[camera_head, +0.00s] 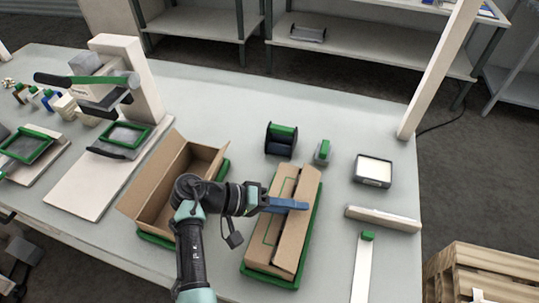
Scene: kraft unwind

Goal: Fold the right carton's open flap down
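The right carton (294,238) is a long brown box on a green-edged base (270,279). Its long top panels lie close to level, with a narrow gap or seam between them. A small part at its far end looks slightly uneven, and I cannot tell how far each flap stands up. My gripper (304,205) reaches in from the left, and its blue fingers lie across the carton's top near the middle. They seem at or just above the cardboard; contact is not clear. The fingers show side-on, so their opening is hidden. The arm covers part of the carton's left side.
An open brown carton (146,204) stands left of my gripper. A tape dispenser (281,139), a small green-topped item (323,152) and a dark tray (373,171) stand behind and right. A white bar (383,219) lies at right. The table's back middle is clear.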

